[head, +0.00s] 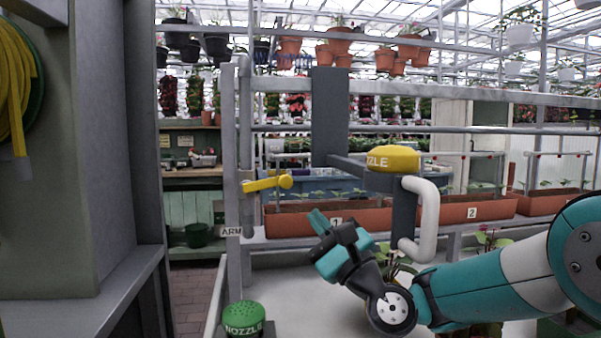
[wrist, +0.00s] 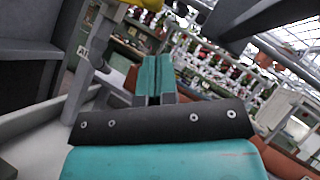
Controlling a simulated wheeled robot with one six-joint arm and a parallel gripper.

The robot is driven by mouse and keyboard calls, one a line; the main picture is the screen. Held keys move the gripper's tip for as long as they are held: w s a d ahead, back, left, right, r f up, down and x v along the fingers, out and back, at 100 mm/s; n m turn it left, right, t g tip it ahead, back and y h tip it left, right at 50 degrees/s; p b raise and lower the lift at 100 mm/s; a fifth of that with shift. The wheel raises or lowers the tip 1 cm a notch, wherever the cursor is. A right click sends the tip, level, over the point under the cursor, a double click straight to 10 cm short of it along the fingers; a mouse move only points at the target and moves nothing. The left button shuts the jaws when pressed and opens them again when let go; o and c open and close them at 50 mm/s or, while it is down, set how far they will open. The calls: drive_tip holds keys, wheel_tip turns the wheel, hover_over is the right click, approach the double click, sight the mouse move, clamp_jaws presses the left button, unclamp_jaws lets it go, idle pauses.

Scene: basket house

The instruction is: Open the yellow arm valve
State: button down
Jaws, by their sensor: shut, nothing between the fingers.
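The yellow arm valve (head: 266,184) is a lever with a round knob on a grey vertical pipe, in the middle left of the head view. Its handle points to the right, roughly level, across the pipe. A white label reading ARM (head: 231,231) is below it. My gripper (head: 316,217) is shut and empty, below and to the right of the valve knob, apart from it. In the wrist view my teal fingers (wrist: 155,76) are together, and part of the yellow lever (wrist: 146,4) shows at the top edge.
A yellow NOZZLE knob (head: 394,158) sits on a grey post with a white bent pipe (head: 424,220), right of my gripper. A green NOZZLE button (head: 243,318) is at the lower front. A grey cabinet (head: 60,150) blocks the left. Planter boxes (head: 400,222) stand behind.

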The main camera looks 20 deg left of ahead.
sight(266, 185)
drive_tip(key=shift+s+a+r+p, duration=0.1)
drive_tip(key=shift+a+r+p, duration=0.85)
drive_tip(key=shift+p, duration=0.45)
drive_tip(key=shift+s+a+r+p, duration=0.1)
drive_tip(key=shift+a+r+p, duration=0.6)
drive_tip(key=shift+r+p, duration=0.55)
drive_tip(key=shift+f, duration=0.25)
